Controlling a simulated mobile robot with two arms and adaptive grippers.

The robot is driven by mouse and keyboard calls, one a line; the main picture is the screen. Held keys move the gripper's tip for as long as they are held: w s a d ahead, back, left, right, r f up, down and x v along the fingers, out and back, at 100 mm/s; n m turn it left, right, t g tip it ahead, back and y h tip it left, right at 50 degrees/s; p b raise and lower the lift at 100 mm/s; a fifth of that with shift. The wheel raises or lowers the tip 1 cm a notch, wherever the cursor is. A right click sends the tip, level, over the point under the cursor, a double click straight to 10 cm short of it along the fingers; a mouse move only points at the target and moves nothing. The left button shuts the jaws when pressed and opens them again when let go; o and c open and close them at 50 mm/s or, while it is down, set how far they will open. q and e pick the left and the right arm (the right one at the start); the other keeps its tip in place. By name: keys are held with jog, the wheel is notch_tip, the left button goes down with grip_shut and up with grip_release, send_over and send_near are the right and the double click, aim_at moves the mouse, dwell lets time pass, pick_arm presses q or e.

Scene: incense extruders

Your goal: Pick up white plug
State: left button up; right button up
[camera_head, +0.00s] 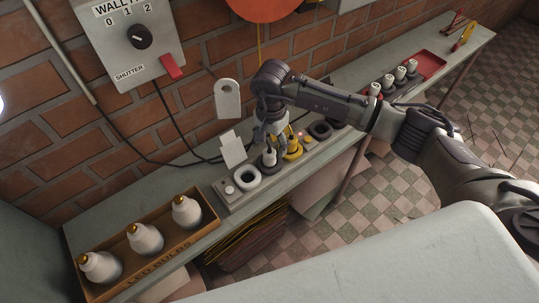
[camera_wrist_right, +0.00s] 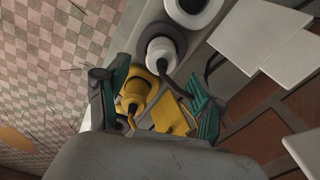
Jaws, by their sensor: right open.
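A white plug (camera_head: 268,158) sits in a dark ring on the grey strip on the bench. It also shows in the right wrist view (camera_wrist_right: 161,52), with a dark cord from its top. A yellow plug (camera_head: 293,150) sits in a yellow ring beside it and shows in the wrist view (camera_wrist_right: 135,92). My right gripper (camera_head: 272,140) is over these two plugs, pointing down. Its fingers are open. In the wrist view, the yellow plug appears between the fingers and the white plug appears beyond them. I cannot tell whether a finger touches either plug. My left gripper is not in view.
A white ring (camera_head: 247,178) and a dark ring (camera_head: 320,130) flank the plugs on the strip (camera_head: 237,199). White tags hang close by. A bulb box (camera_head: 186,237) stands at left; a red tray (camera_head: 432,64) lies at the far right.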

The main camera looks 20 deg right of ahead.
aim_at(270, 151)
notch_tip(270, 151, down, 4)
jog(key=shift+s+a+f+p, duration=0.1)
jog(key=shift+p, duration=1)
jog(key=shift+f, duration=0.6)
jog(key=c, duration=1.2)
